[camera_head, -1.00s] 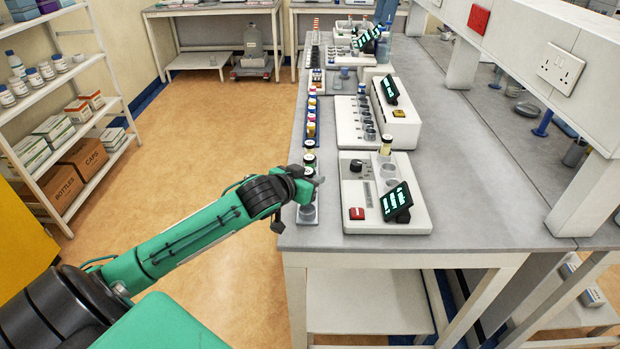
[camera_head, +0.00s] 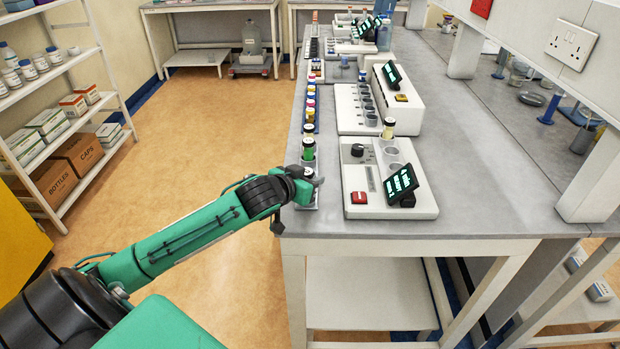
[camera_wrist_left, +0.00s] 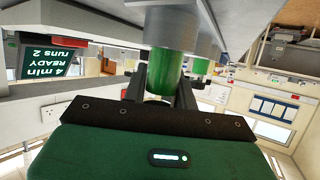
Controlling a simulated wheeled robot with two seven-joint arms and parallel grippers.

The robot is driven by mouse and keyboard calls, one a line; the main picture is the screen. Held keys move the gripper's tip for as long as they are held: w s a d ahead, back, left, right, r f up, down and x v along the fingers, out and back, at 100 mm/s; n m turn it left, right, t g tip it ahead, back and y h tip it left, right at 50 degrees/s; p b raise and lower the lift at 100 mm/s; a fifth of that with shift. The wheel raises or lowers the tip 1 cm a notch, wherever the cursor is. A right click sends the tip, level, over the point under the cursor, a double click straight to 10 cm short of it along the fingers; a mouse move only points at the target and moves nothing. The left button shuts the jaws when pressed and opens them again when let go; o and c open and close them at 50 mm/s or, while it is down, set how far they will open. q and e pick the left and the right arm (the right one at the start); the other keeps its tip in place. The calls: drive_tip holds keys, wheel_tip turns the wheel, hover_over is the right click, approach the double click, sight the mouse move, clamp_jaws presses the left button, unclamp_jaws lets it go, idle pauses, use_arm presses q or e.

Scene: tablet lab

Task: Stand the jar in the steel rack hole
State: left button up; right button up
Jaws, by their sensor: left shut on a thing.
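My left gripper (camera_head: 308,182) is at the near left corner of the bench, at the near end of a row of capped jars. In the left wrist view, which is upside down, its two fingers (camera_wrist_left: 160,85) are shut on a green jar (camera_wrist_left: 163,78). The jar's base end meets a grey metal part (camera_wrist_left: 165,32); I cannot tell whether it sits in a hole. In the head view the gripper mostly hides the held jar. A grey steel rack strip (camera_head: 309,205) shows beneath the gripper. A green jar with a dark cap (camera_head: 308,150) stands just beyond. My right gripper is out of view.
A white device with a dark screen (camera_head: 385,190) stands close to the right of the gripper. A longer white device (camera_head: 380,105) is behind. Floor left of the bench is clear.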

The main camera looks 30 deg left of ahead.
use_arm(q)
drive_tip(key=shift+f, duration=0.6)
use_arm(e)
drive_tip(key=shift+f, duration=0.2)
use_arm(q)
drive_tip(key=o, duration=1)
drive_tip(key=shift+o, duration=0.2)
drive_tip(key=shift+s+r, duration=0.1)
drive_tip(key=shift+s, duration=0.15)
drive_tip(key=b+v, duration=0.1)
drive_tip(key=v, duration=1.2)
drive_tip(key=shift+s+b, duration=0.15)
drive_tip(key=shift+b, duration=0.15)
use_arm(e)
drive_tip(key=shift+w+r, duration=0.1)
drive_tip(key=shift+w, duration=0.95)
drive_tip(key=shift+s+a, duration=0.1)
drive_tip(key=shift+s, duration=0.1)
